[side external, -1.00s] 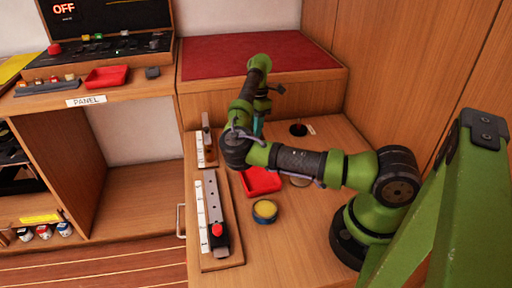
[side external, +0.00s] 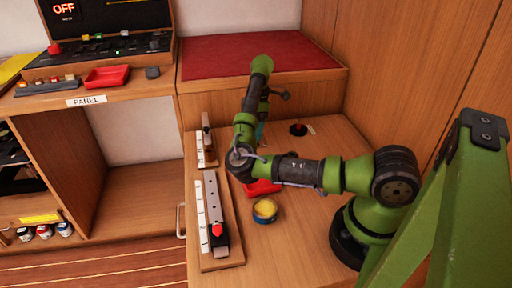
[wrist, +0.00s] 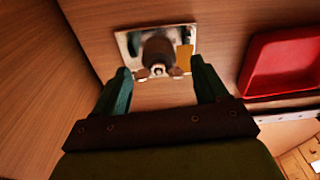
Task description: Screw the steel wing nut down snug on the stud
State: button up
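In the wrist view, a steel plate (wrist: 128,42) carries a dark, rounded stud-like post (wrist: 158,50). A small shiny piece with two brownish lobes, which looks like the wing nut (wrist: 158,72), shows at the post's near end. My gripper (wrist: 160,67) is open, with one teal finger on each side of the wing nut and a clear gap to both lobes. How far the nut sits along the stud I cannot tell. In the side view, my arm hides the plate, stud and nut, and only a sliver of a teal finger (side external: 260,131) shows.
A red tray (wrist: 290,62) lies right of the plate; it also shows in the side view (side external: 262,188). A yellow-topped round tin (side external: 265,210) stands nearby. Rail boards (side external: 217,220) line the bench's left edge. A raised red-topped step (side external: 255,55) stands behind.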

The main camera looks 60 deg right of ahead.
jog(key=o, duration=0.5)
jog(key=shift+r, duration=2.55)
jog(key=shift+d, duration=0.1)
